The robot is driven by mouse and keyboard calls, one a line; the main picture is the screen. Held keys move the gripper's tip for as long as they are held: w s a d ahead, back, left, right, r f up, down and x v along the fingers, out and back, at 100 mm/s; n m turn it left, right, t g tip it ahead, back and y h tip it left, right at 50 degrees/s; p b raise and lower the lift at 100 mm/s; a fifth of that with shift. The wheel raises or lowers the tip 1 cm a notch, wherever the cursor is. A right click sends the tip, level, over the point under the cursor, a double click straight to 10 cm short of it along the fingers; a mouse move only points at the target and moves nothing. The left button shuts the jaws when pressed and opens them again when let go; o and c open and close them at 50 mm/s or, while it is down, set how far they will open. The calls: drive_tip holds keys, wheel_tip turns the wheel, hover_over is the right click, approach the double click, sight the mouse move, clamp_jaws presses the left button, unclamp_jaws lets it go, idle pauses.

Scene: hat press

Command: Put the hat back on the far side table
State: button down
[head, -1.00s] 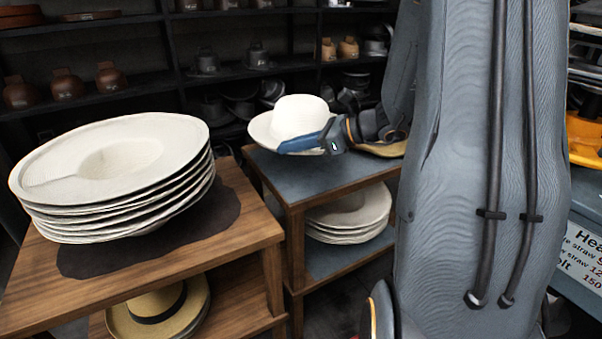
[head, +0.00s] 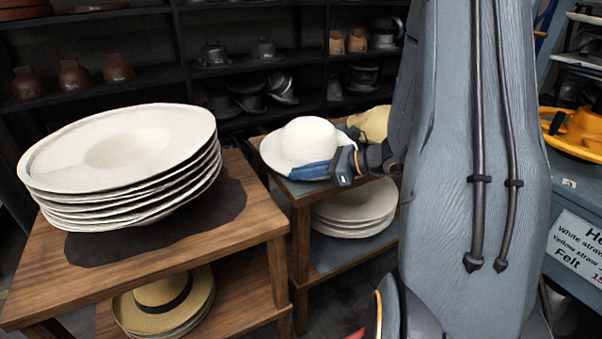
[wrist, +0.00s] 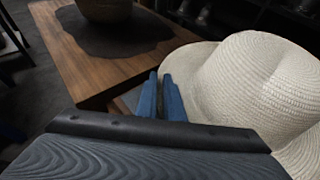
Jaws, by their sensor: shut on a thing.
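The white straw hat (head: 307,140) has a round crown and a wide brim. I cannot tell whether the hat touches the tabletop.
A yellowish hat (head: 371,123) is on the far table's right part, behind my wrist. White hat blanks (head: 352,207) lie on its lower shelf. The near wooden table (head: 235,232) carries a tall stack of white blanks (head: 120,150). Dark shelves (head: 150,85) stand behind.

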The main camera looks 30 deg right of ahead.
drive_tip(key=c, duration=1.9)
unclamp_jaws()
drive_tip(key=v, duration=1.2)
drive_tip(key=s+a+f+n+g+h, duration=0.2)
drive_tip(key=s+a+n+g+h, duration=0.7)
drive_tip(key=n, duration=1.6)
drive_tip(key=s+a, duration=0.5)
drive_tip(key=a, duration=0.1)
drive_tip(key=shift+f+h, duration=0.25)
drive_tip(key=shift+h, duration=0.15)
